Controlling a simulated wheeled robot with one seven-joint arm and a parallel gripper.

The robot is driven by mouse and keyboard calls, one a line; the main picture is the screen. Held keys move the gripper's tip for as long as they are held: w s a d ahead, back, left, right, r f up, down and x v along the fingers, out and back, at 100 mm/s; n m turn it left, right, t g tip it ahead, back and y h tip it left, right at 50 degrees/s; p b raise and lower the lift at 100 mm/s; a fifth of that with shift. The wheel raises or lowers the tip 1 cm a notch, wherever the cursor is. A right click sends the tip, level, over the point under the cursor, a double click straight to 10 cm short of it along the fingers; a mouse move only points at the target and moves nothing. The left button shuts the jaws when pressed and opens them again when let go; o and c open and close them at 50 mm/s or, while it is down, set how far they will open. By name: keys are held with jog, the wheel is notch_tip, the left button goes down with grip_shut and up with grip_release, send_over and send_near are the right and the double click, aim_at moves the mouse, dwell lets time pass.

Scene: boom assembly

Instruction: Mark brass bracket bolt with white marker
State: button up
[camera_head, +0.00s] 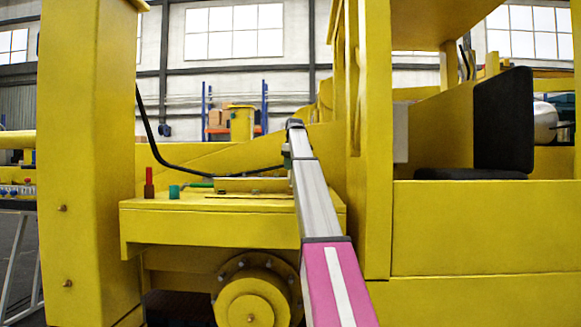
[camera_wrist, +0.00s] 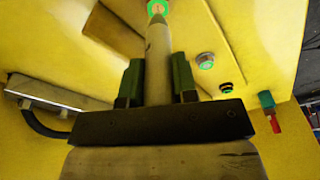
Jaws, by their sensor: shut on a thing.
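In the wrist view my gripper (camera_wrist: 158,75) has its two green fingers on either side of a pale, pointed marker (camera_wrist: 158,45), shut on it. The marker points away from my gripper. Its tip is at or very near a round bolt head (camera_wrist: 157,7) with bright green around it, at the top edge; I cannot tell whether they touch. A second, greyish bolt (camera_wrist: 205,60) with a green rim and a small dark one (camera_wrist: 226,87) sit to the right on the yellow surface. In the head view my fingers and the held marker cannot be made out beyond my arm.
A red piece (camera_head: 149,182) and a teal piece (camera_head: 174,192) stand on the yellow machine ledge (camera_head: 200,222). A black hose (camera_head: 190,170) curves above it. A tall yellow post (camera_head: 85,160) stands left, and a cab with a black seat (camera_head: 503,120) right.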

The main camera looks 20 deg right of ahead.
jog(key=shift+f, duration=0.75)
dwell(0.9)
